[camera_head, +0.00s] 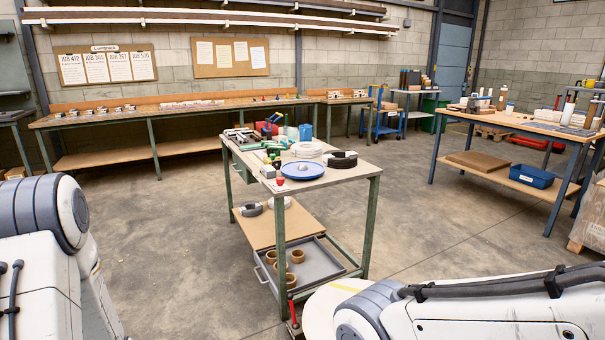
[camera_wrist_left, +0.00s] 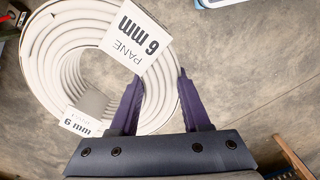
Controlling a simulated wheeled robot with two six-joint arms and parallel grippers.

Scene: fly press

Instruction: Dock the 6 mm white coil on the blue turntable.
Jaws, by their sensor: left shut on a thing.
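A white coil (camera_wrist_left: 45,65) with tags reading 6 mm fills the upper left of the left wrist view. My left gripper (camera_wrist_left: 158,76) is shut on its near-right side, with purple fingers over the windings; the exact contact is partly hidden by a tag. Bare floor shows around the coil there. The blue turntable (camera_head: 293,175) lies on the small table in the head view, with a small grey hub at its middle and no coil on it. Neither gripper shows in the head view, and my right gripper is in no view.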

